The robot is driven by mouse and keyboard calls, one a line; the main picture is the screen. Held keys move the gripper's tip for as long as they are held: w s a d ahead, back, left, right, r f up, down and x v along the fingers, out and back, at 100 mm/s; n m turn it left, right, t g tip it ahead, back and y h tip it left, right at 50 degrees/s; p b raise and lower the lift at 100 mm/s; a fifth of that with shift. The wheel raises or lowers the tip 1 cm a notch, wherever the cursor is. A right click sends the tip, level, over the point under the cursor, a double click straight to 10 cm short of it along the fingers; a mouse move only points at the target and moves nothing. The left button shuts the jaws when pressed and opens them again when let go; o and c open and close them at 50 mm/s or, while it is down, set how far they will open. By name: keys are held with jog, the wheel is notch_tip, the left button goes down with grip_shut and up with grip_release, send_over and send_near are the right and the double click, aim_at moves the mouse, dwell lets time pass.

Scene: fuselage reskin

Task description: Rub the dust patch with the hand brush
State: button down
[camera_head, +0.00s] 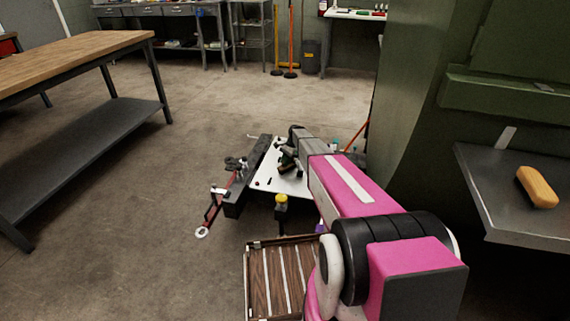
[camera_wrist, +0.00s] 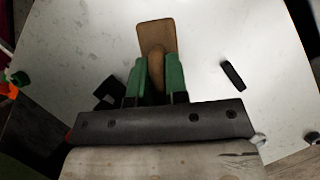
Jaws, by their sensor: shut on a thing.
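In the wrist view, my gripper (camera_wrist: 157,72) has its green fingers shut on the narrow part of a brown hand brush (camera_wrist: 156,34). The brush's wider flat end points away from me over a white speckled surface (camera_wrist: 240,35). I cannot tell whether the brush touches that surface. In the head view, my gripper (camera_head: 288,160) is small and dark over the white top (camera_head: 266,180), and the brush cannot be made out there. I cannot pick out a dust patch in either view.
A small black piece (camera_wrist: 232,75) lies on the white surface. A yellow-tan block (camera_head: 537,187) lies on a grey shelf (camera_head: 495,180) at the right, beside a green wall (camera_head: 425,110). A workbench (camera_head: 75,57) stands at the left. Open floor lies between (camera_head: 200,120).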

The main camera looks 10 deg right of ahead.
jog(key=shift+w+d, duration=0.4)
jog(key=shift+w, duration=0.55)
jog(key=shift+w+d, duration=0.35)
jog(key=shift+w, duration=0.55)
jog(key=shift+w+d, duration=0.4)
jog(key=shift+w, duration=0.55)
jog(key=shift+r, duration=0.1)
jog(key=shift+r, duration=2.95)
jog(key=shift+r, duration=0.15)
notch_tip(320, 180, up, 3)
jog(key=shift+f, duration=0.1)
